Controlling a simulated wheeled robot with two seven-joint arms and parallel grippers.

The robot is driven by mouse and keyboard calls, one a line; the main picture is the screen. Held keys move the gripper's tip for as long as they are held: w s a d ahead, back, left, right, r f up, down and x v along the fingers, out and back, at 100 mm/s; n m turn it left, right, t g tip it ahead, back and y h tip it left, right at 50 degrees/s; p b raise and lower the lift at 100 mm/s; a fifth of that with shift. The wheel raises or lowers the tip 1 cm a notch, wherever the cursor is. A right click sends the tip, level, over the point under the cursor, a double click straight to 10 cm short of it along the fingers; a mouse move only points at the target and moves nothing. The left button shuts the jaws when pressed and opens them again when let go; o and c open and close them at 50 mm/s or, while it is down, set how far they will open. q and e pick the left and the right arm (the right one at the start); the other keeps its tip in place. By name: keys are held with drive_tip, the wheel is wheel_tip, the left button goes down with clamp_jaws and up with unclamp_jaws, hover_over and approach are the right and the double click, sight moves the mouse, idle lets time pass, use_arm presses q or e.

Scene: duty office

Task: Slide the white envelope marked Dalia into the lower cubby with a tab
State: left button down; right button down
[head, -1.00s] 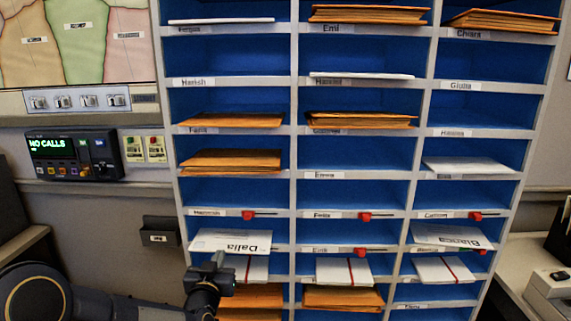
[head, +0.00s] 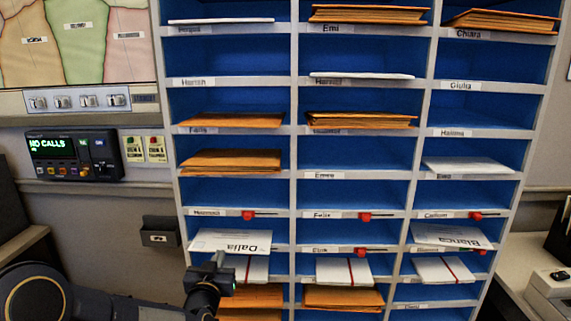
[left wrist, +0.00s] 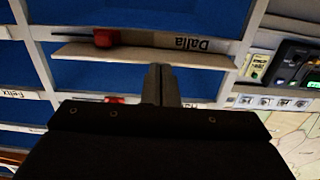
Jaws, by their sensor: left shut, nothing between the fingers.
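The white envelope marked Dalia (head: 230,240) sticks out from the left column of the rack, in the cubby under the one with the red tab (head: 248,215). In the left wrist view the envelope (left wrist: 120,54) shows edge-on as a pale strip. Behind it is a shelf label reading Dalia (left wrist: 192,43), upside down, beside another red tab (left wrist: 106,38). My left gripper (head: 219,262) is shut and empty, just below and in front of the envelope. Its fingertips (left wrist: 160,70) are at the envelope's outer edge; I cannot tell whether they touch. My right gripper is not in view.
The blue-backed cubby rack (head: 291,180) fills the middle. A white envelope marked Bianca (head: 450,236) sticks out at right. Red-banded white bundles (head: 343,271) and brown envelopes (head: 342,298) lie in lower cubbies. A call panel (head: 75,156) and small dark wall box (head: 160,231) are left.

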use_arm(q)
drive_tip(key=shift+w, duration=0.15)
idle(0.3)
drive_tip(key=shift+w+d+b, duration=0.1)
drive_tip(key=shift+w+b, duration=0.4)
drive_tip(key=shift+w, duration=1.4)
drive_tip(key=s+b, duration=0.3)
drive_tip(key=s, duration=0.6)
drive_tip(key=shift+a, duration=0.2)
